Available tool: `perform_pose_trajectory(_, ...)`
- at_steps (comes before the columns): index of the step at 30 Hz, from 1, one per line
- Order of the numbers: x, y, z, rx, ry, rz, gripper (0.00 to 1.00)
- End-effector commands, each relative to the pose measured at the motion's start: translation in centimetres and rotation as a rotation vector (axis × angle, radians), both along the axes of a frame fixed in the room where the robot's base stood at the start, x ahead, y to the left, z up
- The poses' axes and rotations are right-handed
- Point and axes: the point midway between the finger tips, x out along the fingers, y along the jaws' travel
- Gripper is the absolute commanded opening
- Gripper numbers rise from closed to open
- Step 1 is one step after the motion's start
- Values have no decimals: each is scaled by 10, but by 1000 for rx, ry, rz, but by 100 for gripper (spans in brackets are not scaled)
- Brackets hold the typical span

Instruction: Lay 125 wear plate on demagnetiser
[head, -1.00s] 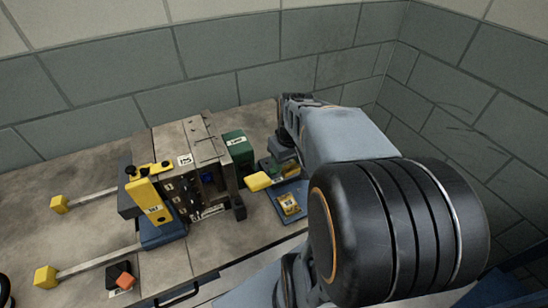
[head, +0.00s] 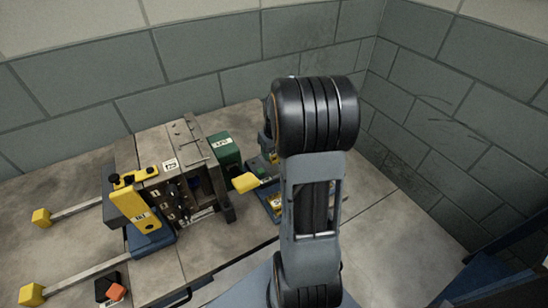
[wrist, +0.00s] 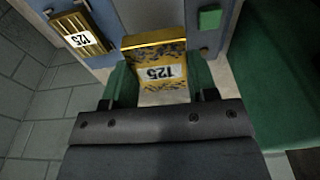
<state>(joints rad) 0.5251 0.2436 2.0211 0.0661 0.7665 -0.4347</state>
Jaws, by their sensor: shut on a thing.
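In the wrist view my gripper (wrist: 159,78) has two green fingers shut on the sides of a brassy yellow plate (wrist: 160,56) with dark mottling and a white label reading 125, upside down. Beyond it is a blue-grey surface (wrist: 155,18) with a green button (wrist: 209,19). A second brassy piece labelled 125 (wrist: 80,38) lies at upper left. I cannot tell for sure which unit is the demagnetiser. In the head view my arm hides the gripper and held plate. A blue tray (head: 264,194) shows partly at the arm's left, with a yellow piece (head: 275,202) on it.
A dark green box (head: 224,150) and a steel mould block (head: 190,150) with a yellow bar (head: 142,207) stand left of my arm. A yellow block (head: 245,182) sits between them and the arm. Brick walls close the back and right. The bench is bare at right.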

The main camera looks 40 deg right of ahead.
Motion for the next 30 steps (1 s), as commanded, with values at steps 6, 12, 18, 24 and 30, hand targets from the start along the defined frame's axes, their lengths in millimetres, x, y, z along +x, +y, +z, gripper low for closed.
perform_pose_trajectory(6,5,-4,-8,0,-1,-1,14)
perform_pose_trajectory(12,5,-4,-33,1,1,-1,14)
perform_pose_trajectory(18,6,-4,-37,-1,-3,0,14)
perform_pose_trajectory(24,6,-4,-40,-1,-2,0,14)
perform_pose_trajectory(30,5,-4,-44,0,0,0,58)
